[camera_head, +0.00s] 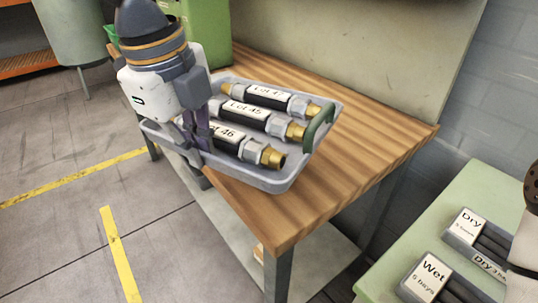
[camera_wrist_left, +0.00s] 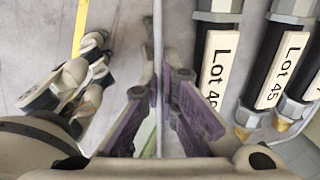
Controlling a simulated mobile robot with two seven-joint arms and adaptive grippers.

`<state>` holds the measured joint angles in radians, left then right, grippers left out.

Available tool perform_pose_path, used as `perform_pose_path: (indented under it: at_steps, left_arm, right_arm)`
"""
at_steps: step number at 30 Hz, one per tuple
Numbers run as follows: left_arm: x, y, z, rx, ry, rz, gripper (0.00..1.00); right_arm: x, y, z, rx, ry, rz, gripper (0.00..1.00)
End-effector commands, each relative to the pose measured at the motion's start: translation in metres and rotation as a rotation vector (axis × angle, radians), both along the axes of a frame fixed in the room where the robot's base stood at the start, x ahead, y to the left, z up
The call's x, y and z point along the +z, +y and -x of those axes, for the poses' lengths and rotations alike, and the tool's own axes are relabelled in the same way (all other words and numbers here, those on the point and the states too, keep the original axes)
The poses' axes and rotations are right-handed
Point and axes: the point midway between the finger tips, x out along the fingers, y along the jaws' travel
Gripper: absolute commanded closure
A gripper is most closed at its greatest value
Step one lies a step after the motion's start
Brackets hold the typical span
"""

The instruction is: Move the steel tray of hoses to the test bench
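The steel tray (camera_head: 282,184) lies on the wooden-topped table, its left side reaching over the table's edge. It holds hoses with brass ends labelled Lot 47 (camera_head: 266,97), Lot 45 (camera_head: 247,115) and Lot 46 (camera_head: 229,136). A green handle (camera_head: 319,128) stands at its right end. My left gripper (camera_head: 195,138) is at the tray's left side. In the left wrist view, my left gripper's purple-padded fingers (camera_wrist_left: 159,85) close on both sides of the thin tray wall (camera_wrist_left: 158,30). My right gripper is out of view. Which surface is the test bench cannot be told.
The wooden-topped table (camera_head: 350,140) has bare room right of the tray. A pale green table (camera_head: 450,215) at lower right carries boxes labelled Dry (camera_head: 470,227) and Wet (camera_head: 432,272). A green box (camera_head: 208,30) stands behind the tray. Floor at left is clear, with yellow lines (camera_head: 118,250).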

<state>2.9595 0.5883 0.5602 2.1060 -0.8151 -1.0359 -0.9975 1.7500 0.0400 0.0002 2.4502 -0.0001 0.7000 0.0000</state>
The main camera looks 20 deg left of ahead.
Motion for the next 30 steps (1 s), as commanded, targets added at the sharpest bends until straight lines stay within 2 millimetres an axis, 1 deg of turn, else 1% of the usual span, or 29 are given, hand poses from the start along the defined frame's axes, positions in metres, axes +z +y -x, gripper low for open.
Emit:
perform_pose_path:
  at_steps: [3,11,16,18,21,26,28,30]
  left_arm:
    - [-0.007,-0.006,-0.022,0.003,-0.008,-0.004,1.0]
    - [-0.03,-0.021,-0.069,0.001,-0.008,0.001,1.0]
    - [-0.058,-0.027,-0.091,-0.001,-0.006,0.001,1.0]
    - [-0.068,-0.03,-0.098,0.0,-0.004,0.002,1.0]
    - [-0.077,-0.031,-0.106,0.001,-0.005,0.001,1.0]
    - [-0.085,-0.034,-0.113,0.001,-0.007,0.002,1.0]
    - [-0.094,-0.036,-0.118,0.001,-0.005,0.002,1.0]
    - [-0.105,-0.035,-0.117,0.0,-0.005,0.0,1.0]
  right_arm:
    - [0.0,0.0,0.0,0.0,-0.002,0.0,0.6]
    - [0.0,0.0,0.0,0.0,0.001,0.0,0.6]
    - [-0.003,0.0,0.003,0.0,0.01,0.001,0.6]
    - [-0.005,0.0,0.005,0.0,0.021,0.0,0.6]
    - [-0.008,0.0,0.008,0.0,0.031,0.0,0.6]
    - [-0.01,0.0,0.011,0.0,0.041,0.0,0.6]
    - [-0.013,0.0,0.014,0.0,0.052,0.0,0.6]
    - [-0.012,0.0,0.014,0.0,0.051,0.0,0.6]
